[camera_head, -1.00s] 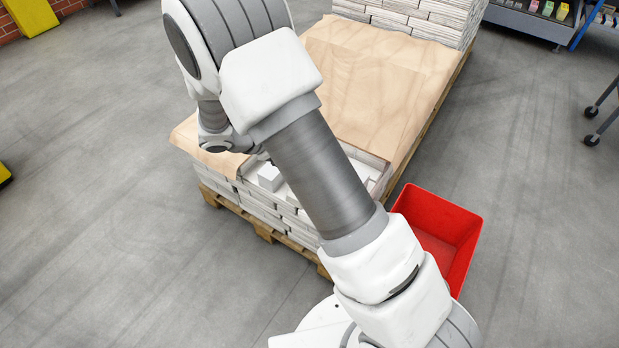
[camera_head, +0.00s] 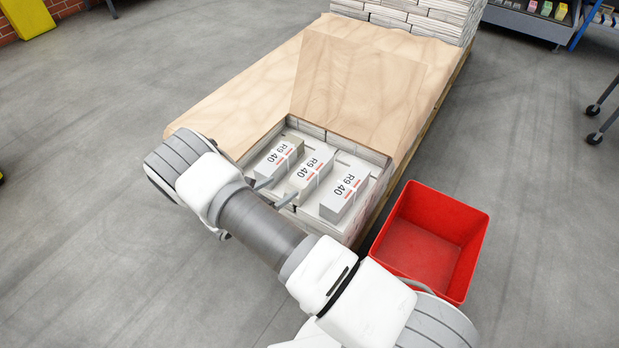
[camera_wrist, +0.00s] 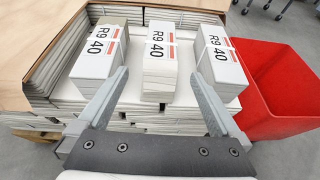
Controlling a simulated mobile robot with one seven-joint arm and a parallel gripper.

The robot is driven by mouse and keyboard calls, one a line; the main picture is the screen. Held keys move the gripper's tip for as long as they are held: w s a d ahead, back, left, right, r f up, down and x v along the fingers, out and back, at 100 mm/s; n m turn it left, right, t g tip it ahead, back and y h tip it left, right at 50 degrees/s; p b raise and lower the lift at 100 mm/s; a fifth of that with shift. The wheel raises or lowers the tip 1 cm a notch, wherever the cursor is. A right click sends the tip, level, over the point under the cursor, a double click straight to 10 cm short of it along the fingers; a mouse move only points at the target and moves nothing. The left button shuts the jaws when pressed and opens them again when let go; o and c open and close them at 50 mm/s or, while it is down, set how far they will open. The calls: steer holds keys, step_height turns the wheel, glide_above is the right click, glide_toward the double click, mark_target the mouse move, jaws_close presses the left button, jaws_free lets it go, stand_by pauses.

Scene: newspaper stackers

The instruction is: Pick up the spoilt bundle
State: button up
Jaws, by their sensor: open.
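Three white bundles with printed "R9 40" labels and pale straps lie side by side in the open front corner of the covered stack. In the head view they are the left bundle (camera_head: 277,160), the middle bundle (camera_head: 310,172) and the right bundle (camera_head: 345,197). The wrist view shows the left bundle (camera_wrist: 100,52), the middle bundle (camera_wrist: 160,58) and the right bundle (camera_wrist: 222,55). I cannot tell for sure which is spoilt. My gripper (camera_wrist: 160,80) is open and empty, its fingers spread to either side of the middle bundle's near end. It also shows in the head view (camera_head: 281,191).
A red bin (camera_head: 455,218) stands on the floor right of the stack, and also shows in the wrist view (camera_wrist: 285,125). A brown sheet (camera_head: 240,95) covers the rest of the stack, with a flap (camera_head: 360,85) lying over it. More stacked papers (camera_head: 400,18) stand behind.

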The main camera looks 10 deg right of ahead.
steer(key=b, duration=0.2)
glide_toward(307, 171)
steer(key=x, duration=0.3)
steer(key=shift+w+d+f, duration=0.2)
steer(key=shift+w+f, duration=0.05)
steer(key=shift+f, duration=0.1)
steer(key=shift+b+x, duration=1)
steer(key=shift+x, duration=1.7)
steer(key=shift+s, duration=0.1)
jaws_close()
steer(key=shift+r, duration=0.25)
